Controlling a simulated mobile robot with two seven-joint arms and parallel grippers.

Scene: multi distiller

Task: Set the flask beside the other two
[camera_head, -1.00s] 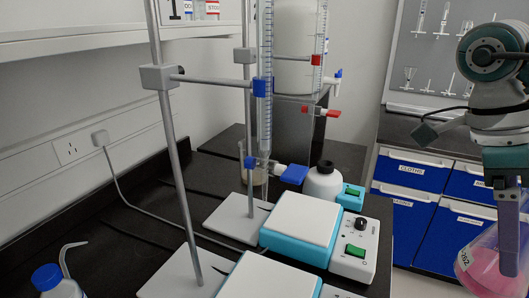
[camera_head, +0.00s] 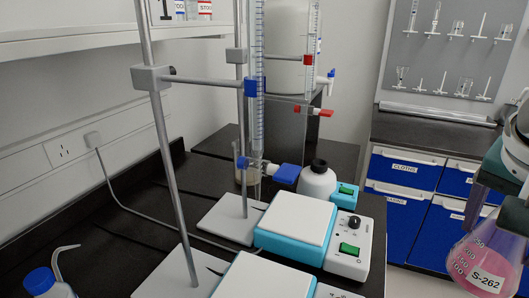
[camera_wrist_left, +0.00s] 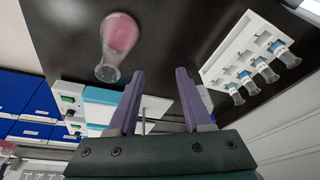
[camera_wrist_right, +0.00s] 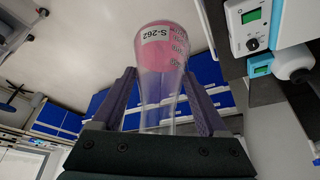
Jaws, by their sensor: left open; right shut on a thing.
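A conical flask of pink liquid labelled S-262 (camera_head: 482,262) is at the lower right of the head view. My right gripper (camera_wrist_right: 161,74) is shut on its clear neck, which shows between the fingers in the right wrist view. The flask (camera_wrist_right: 163,48) is in the air, clear of the bench. My left gripper (camera_wrist_left: 160,72) is open and empty over the dark bench. Another flask with pink liquid (camera_wrist_left: 119,38) stands on the bench, seen in the left wrist view. I cannot make out a further flask for certain.
White-topped stirrers (camera_head: 296,224), a white bottle (camera_head: 317,181) and clamp stands with burettes (camera_head: 257,100) crowd the bench. A white rack with several small vials (camera_wrist_left: 240,55) is in the left wrist view. Blue drawers (camera_head: 403,183) stand behind. Bare dark bench (camera_wrist_left: 75,22) surrounds the standing flask.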

